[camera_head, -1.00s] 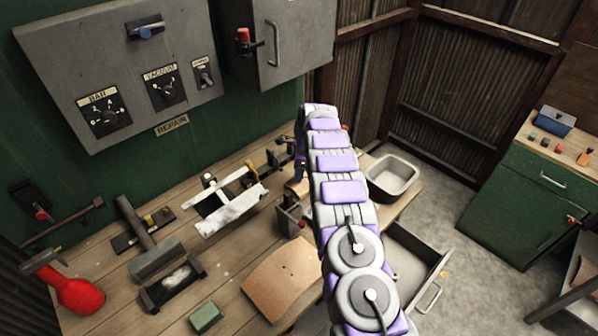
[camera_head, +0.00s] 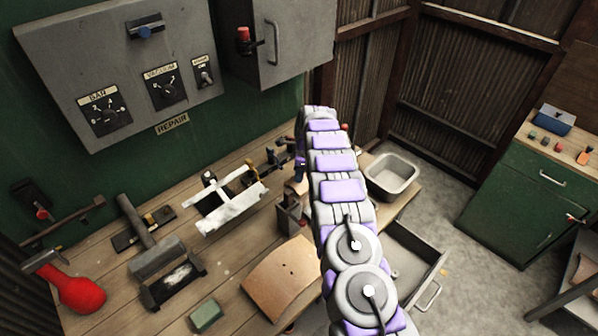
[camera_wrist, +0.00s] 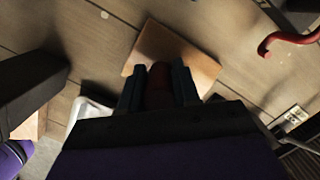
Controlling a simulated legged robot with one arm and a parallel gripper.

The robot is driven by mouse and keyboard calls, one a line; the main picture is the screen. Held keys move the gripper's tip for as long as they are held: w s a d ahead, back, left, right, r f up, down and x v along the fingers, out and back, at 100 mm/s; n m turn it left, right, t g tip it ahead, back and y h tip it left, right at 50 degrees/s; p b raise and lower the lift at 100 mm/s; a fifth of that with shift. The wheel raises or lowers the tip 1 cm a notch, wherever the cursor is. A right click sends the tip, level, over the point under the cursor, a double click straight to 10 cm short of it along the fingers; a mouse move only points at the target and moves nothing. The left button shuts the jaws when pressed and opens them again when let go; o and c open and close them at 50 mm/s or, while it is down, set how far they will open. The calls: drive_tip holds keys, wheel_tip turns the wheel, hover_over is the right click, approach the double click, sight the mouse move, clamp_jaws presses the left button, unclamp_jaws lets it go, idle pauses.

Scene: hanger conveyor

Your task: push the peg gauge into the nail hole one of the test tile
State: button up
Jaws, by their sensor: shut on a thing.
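The test tile (camera_head: 272,290), a tan, slightly curved slab, lies on the wooden workbench, with small dark marks on its top in the head view. In the wrist view the tile (camera_wrist: 196,62) lies just beyond my fingertips. My gripper (camera_wrist: 158,82) is shut on a dark red, rounded piece, which I take as the peg gauge (camera_wrist: 158,92). Its tip points towards the tile. I cannot tell whether it touches the tile, and no nail hole shows clearly in the wrist view. In the head view my arm hides the gripper and the peg.
A green block (camera_head: 206,316), a mallet (camera_head: 155,262) and a red flask (camera_head: 80,294) lie on the bench left of the tile. A white-grey frame (camera_head: 230,208) stands behind. A metal basin (camera_head: 392,176) and an open drawer (camera_head: 418,262) are at right.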

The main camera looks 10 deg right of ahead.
drive_tip(key=shift+f, duration=0.5)
idle(0.8)
drive_tip(key=o, duration=0.7)
drive_tip(key=o, duration=0.6)
wheel_tip(320, 180, up, 17)
drive_tip(key=d+p, duration=0.1)
drive_tip(key=d, duration=0.1)
drive_tip(key=shift+s+d, duration=0.25)
drive_tip(key=shift+s, duration=0.05)
drive_tip(key=shift+r, duration=0.1)
